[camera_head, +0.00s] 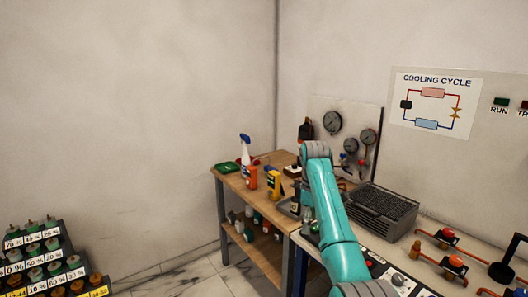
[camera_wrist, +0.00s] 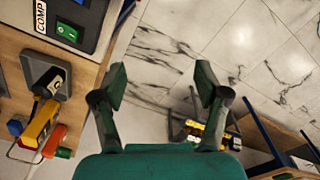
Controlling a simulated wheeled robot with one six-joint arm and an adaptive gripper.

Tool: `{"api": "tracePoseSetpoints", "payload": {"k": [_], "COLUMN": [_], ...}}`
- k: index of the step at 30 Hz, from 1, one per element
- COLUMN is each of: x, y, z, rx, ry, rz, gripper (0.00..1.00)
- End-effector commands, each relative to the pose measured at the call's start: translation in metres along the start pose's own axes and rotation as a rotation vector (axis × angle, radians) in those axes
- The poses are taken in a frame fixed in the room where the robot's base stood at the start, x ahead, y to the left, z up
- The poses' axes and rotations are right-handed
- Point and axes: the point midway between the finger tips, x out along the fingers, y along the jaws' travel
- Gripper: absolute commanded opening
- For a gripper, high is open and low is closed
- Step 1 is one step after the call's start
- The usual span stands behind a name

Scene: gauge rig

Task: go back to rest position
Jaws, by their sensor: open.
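My gripper (camera_wrist: 160,84) shows in the wrist view with its two dark green fingers spread wide. Nothing is between them, and pale marbled floor tiles (camera_wrist: 265,45) lie beyond. In the head view my teal arm reaches over the area where the wooden bench meets the rig table. My gripper cannot be made out clearly there.
A gauge panel (camera_head: 350,115) stands behind. A black mesh-topped box (camera_head: 385,208) sits right of my arm. The floor on the left is partly clear.

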Motion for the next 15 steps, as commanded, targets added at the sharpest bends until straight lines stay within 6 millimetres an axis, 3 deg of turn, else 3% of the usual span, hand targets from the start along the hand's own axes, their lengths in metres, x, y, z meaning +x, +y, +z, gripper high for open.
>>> {"api": "tracePoseSetpoints", "payload": {"k": [8, 15], "x": [0.036, 0.082], "y": [0.000, -0.002], "z": [0.001, 0.004], "rx": [0.027, 0.067], "ry": [0.012, 0.031], "rz": [0.025, 0.060], "gripper": [0.74, 0.74]}}
